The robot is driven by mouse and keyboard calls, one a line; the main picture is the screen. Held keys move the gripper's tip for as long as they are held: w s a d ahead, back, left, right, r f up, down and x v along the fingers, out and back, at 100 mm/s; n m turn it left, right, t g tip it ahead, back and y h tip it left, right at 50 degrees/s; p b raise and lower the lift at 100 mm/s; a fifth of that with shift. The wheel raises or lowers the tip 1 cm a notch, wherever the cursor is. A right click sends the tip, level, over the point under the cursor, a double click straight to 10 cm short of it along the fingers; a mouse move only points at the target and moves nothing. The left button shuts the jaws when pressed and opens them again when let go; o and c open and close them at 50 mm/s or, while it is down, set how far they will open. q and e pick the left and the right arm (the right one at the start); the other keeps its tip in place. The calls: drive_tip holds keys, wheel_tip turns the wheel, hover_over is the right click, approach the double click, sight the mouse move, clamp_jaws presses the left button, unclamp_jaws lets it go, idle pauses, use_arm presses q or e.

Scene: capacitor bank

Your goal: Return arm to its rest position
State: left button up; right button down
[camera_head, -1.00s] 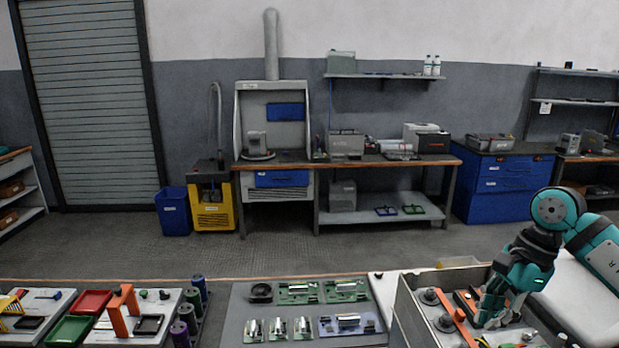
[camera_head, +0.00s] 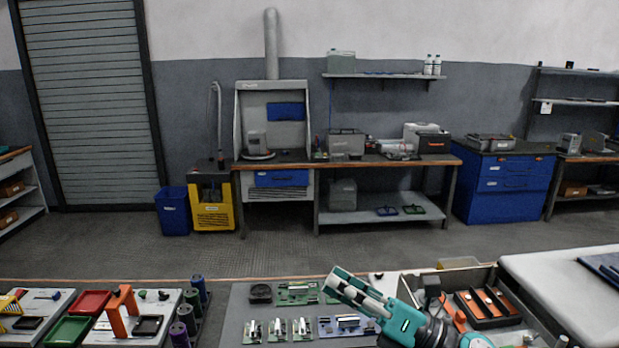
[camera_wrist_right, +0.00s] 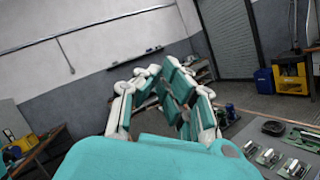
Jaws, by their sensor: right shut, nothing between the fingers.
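My right arm comes in at the bottom right of the head view. Its teal and white gripper (camera_head: 338,285) points left and up, above the bench and the circuit boards, apart from them. In the wrist view its fingers (camera_wrist_right: 163,75) are shut with nothing held. My left arm and gripper are not in view.
A grey mat (camera_head: 238,320) with green circuit boards (camera_head: 297,293) and small modules lies below and left of the gripper. An open bin (camera_head: 487,272) with orange-trimmed parts stands right of it.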

drive_tip(key=w+d+f+m+t+h, duration=0.1)
drive_tip(key=d+f+m+t+h, duration=0.35)
drive_tip(key=m, duration=0.65)
drive_tip(key=w+d+f+m+t+h, duration=0.1)
drive_tip(key=d+m+t+h, duration=0.4)
drive_tip(key=m+h, duration=0.4)
drive_tip(key=s+d+f+m+g+h, duration=0.3)
drive_tip(key=f+m, duration=0.3)
drive_tip(key=f, duration=0.2)
drive_tip(key=s+d+f+m+g+h, duration=0.2)
drive_tip(key=s+d+f+m+h, duration=0.1)
drive_tip(key=f+m, duration=0.4)
drive_tip(key=s+f+m+g, duration=0.3)
drive_tip(key=s+f+g, duration=0.3)
drive_tip(key=s, duration=0.5)
drive_tip(key=s+f+m+g, duration=0.3)
drive_tip(key=s+f+g, duration=0.3)
drive_tip(key=s, duration=0.5)
wheel_tip(320, 180, down, 29)
drive_tip(key=s, duration=0.2)
drive_tip(key=s+d+f+g, duration=0.1)
drive_tip(key=s+d+f, duration=0.2)
drive_tip(key=s+f, duration=1.1)
drive_tip(key=shift+s+f+n, duration=0.3)
drive_tip(key=shift+s, duration=0.5)
